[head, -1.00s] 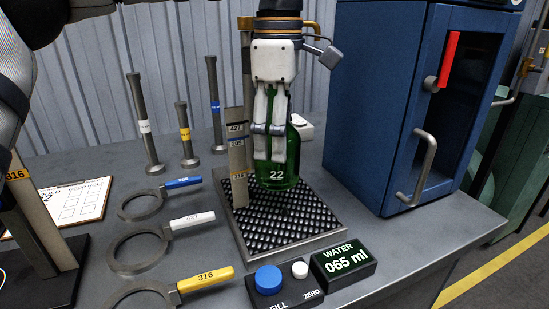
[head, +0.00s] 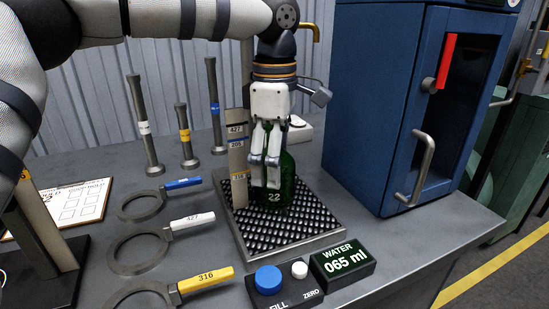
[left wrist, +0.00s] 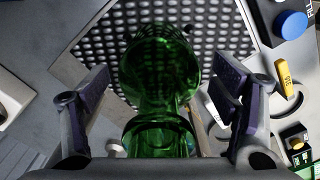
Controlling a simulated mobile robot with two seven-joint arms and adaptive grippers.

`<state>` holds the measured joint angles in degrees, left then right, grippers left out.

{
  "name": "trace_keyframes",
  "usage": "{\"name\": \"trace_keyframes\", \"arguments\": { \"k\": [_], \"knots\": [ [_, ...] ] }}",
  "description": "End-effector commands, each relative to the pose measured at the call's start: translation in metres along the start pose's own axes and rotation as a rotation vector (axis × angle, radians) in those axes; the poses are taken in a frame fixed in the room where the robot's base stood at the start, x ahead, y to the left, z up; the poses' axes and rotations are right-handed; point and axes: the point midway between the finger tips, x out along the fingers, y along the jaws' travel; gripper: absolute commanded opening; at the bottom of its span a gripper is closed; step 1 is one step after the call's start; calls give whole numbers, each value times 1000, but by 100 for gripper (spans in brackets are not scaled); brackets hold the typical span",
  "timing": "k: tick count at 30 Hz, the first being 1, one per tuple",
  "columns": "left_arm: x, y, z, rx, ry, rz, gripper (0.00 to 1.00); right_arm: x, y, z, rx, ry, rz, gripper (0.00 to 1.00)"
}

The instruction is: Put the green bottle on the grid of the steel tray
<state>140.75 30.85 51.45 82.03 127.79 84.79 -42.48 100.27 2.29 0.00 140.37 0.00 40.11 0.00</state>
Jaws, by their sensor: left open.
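The green bottle (head: 287,178), marked 22, stands upright on the black studded grid of the steel tray (head: 302,224), towards its back. My left gripper (head: 265,186) is around the bottle from above and hides part of its front. In the left wrist view the open fingers (left wrist: 163,74) lie on both sides of the bottle (left wrist: 158,70), with gaps between them and the glass. The tray's grid (left wrist: 205,28) shows behind the bottle there. My right gripper is not in view.
An upright marked gauge (head: 238,160) stands at the tray's back left. The blue cabinet (head: 375,110) is to the right. Ring tools (head: 140,248) lie on the left. The fill button box (head: 283,290) and the water display (head: 342,262) are in front.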

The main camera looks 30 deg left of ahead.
Motion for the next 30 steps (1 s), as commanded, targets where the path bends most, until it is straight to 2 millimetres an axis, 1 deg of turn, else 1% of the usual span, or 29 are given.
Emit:
{"name": "trace_keyframes", "arguments": {
  "k": [5, 8, 11, 15, 18, 21, 24, 30],
  "knots": [
    [-4, 0, 0, -1, 0, 1, 80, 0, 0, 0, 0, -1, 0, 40],
    [-18, 1, 1, 0, 0, 0, 80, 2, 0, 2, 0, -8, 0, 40],
    [-42, 2, 1, -1, 0, 0, 80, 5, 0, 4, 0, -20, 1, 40],
    [-80, 2, 1, -2, -1, -1, 80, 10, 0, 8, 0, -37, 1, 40],
    [-101, 2, 1, -1, 1, -2, 80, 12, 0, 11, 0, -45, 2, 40],
    [-115, 2, 1, -1, 1, -2, 80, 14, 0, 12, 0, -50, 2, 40],
    [-121, 1, 0, 0, 0, -2, 80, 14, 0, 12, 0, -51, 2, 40],
    [-123, 0, 0, 0, 0, -1, 80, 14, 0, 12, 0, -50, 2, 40]
  ]
}}
